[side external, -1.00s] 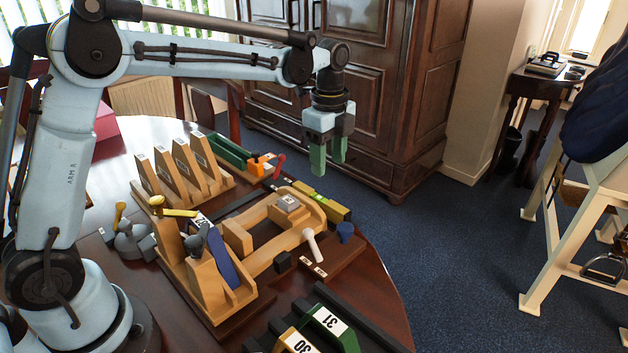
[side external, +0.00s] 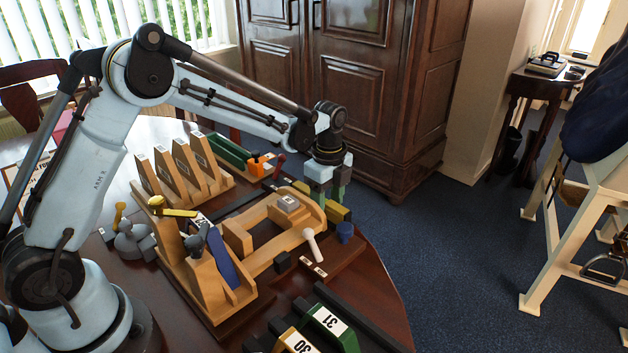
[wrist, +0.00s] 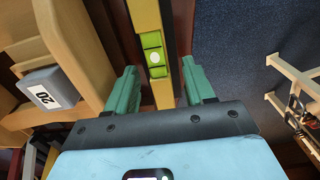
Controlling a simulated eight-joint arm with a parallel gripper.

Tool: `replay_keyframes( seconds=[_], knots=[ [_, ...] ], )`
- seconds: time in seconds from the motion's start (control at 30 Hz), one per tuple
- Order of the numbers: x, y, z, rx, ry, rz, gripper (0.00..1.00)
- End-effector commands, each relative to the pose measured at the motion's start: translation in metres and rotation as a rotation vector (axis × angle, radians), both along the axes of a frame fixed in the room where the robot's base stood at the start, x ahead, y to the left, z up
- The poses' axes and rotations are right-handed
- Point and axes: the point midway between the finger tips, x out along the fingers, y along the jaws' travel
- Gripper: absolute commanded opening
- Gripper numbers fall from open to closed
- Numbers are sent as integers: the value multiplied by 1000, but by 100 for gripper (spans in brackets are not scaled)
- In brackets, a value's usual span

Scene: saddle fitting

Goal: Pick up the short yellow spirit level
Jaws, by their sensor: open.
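The short yellow spirit level (side external: 338,211) lies near the far right edge of the round table, behind the wooden frame. In the wrist view the yellow level (wrist: 146,18) runs lengthwise between the fingers, with a green vial window showing. My gripper (side external: 326,193) is open and low over the level, with its green fingertips partly hiding it. In the wrist view my gripper (wrist: 160,82) has one green finger on each side of the level, with gaps visible. I cannot tell whether the fingertips reach down to its height.
A wooden frame (side external: 265,262) with a grey block labelled 20 (wrist: 47,93) stands close beside the level. An orange clamp (side external: 258,165) lies farther back. The table edge is close, with blue carpet (side external: 440,240) beyond.

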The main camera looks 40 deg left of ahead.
Motion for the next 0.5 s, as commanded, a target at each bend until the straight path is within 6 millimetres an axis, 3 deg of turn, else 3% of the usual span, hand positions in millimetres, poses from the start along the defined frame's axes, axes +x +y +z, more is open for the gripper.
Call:
replay_keyframes(
  seconds=[0.1,0.37,0.5],
  knots=[
    [0,0,-10,0,-1,0,53],
    [0,0,-12,0,-1,0,53],
    [0,0,-12,0,0,0,32]
  ],
)
